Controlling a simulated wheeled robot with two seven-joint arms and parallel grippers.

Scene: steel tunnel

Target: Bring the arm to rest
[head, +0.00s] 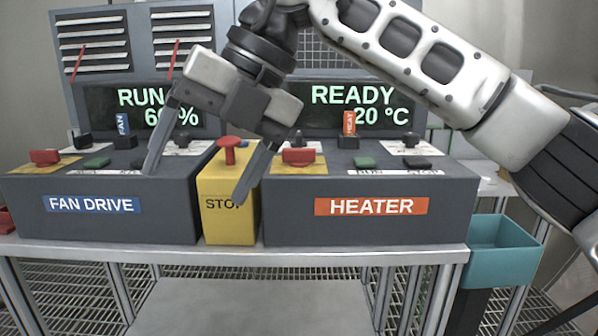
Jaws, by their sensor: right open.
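My right arm comes in from the right across the upper part of the head view. Its gripper (200,178) is open and empty, fingers pointing down, in front of the consoles. One finger is before the fan drive console (60,220); the other is before the yellow stop box (215,228) and partly covers its STOP lettering. A red mushroom button (230,150) stands on the stop box, between the two fingers in the picture. I cannot tell whether the gripper touches anything. My left gripper is not in view.
The heater console (290,228) stands right of the stop box. Its display (354,96) reads READY and 20 °C. The fan display (140,97) reads RUN and a partly hidden percentage. A teal bin (503,262) is at the right. The bench's front edge (330,258) is clear.

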